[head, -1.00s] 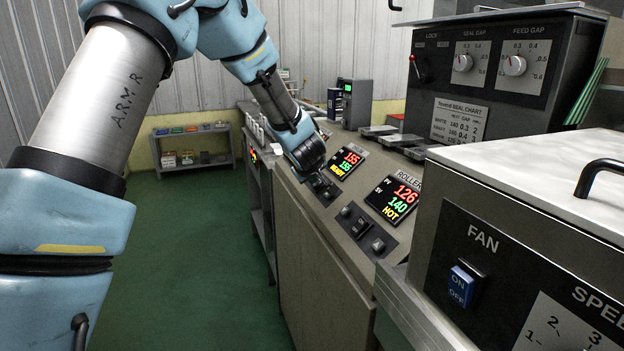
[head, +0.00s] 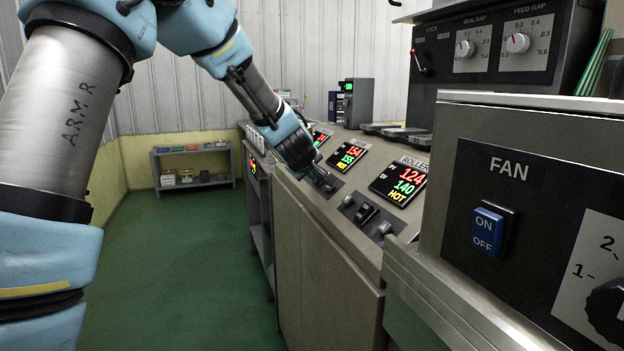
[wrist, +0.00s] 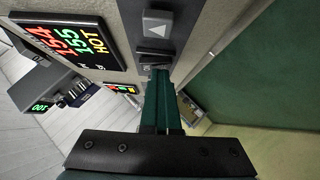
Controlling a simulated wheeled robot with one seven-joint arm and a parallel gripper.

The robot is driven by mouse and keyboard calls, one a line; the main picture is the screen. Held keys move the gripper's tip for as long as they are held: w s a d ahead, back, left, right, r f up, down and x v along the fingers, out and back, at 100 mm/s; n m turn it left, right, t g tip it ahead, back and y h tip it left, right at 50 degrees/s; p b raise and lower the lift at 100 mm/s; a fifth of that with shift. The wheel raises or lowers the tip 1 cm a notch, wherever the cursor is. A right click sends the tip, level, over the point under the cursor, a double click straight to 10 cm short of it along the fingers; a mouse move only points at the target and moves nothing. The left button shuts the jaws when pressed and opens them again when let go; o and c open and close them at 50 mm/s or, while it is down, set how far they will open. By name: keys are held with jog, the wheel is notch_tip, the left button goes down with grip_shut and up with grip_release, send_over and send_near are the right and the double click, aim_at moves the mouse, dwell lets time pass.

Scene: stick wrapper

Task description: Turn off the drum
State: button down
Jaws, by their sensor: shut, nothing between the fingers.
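My gripper (head: 326,184) is at the sloped control panel, just below the middle display (head: 347,155), which shows red 154 over green 155. The wrist view shows this display (wrist: 70,45) with the yellow word HOT. In that view my gripper (wrist: 158,76) is shut and empty, its fingertips at a dark rocker switch (wrist: 155,60). I cannot tell whether they touch it. A button with a triangle (wrist: 157,24) sits beside that switch. No drum label is readable, and the switch's setting is mostly hidden by the fingers.
The ROLLER display (head: 398,183) reads 124 over 140, HOT, with its own switch (head: 366,212) below. The fan box (head: 520,190) with a blue ON/OFF switch (head: 487,230) stands close at right. Green floor (head: 190,270) is open at left.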

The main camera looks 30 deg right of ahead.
jog(key=shift+s+d+f, duration=0.2)
jog(key=shift+s, duration=0.05)
jog(key=shift+d+r+p, duration=0.1)
jog(key=shift+r+p, duration=0.6)
jog(key=shift+p, duration=0.05)
jog(key=shift+w, duration=0.15)
jog(key=shift+r, duration=0.1)
